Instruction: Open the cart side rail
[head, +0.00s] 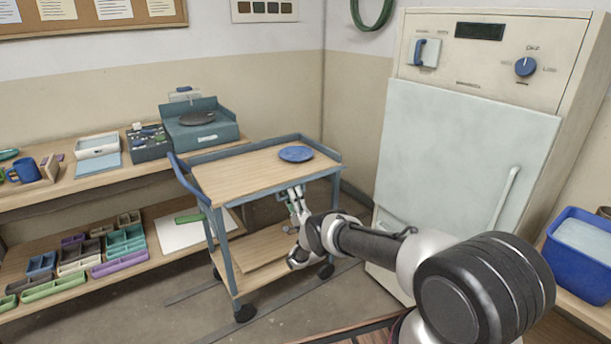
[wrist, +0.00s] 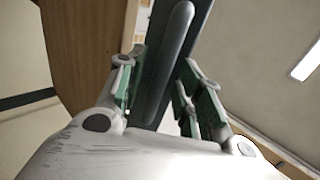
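The cart (head: 240,180) has a wooden top, a lower shelf and a blue-grey frame. A blue-grey rail (head: 254,197) runs along its near long side, hanging at or below the top's edge. My gripper (head: 293,194) is at this near side, reaching up to the rail from below. In the wrist view the rail is a dark panel with a long rounded bar (wrist: 168,60) on it. The fingers (wrist: 158,95) stand apart on either side of the bar, with gaps visible beside it. Contact with the bar cannot be told.
A blue plate (head: 296,154) lies on the cart top. A tall pale cabinet (head: 460,150) stands close on the right. A bench (head: 60,195) with trays and boxes runs along the left wall. A blue bin (head: 580,262) stands far right. Some floor is clear left of the cart.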

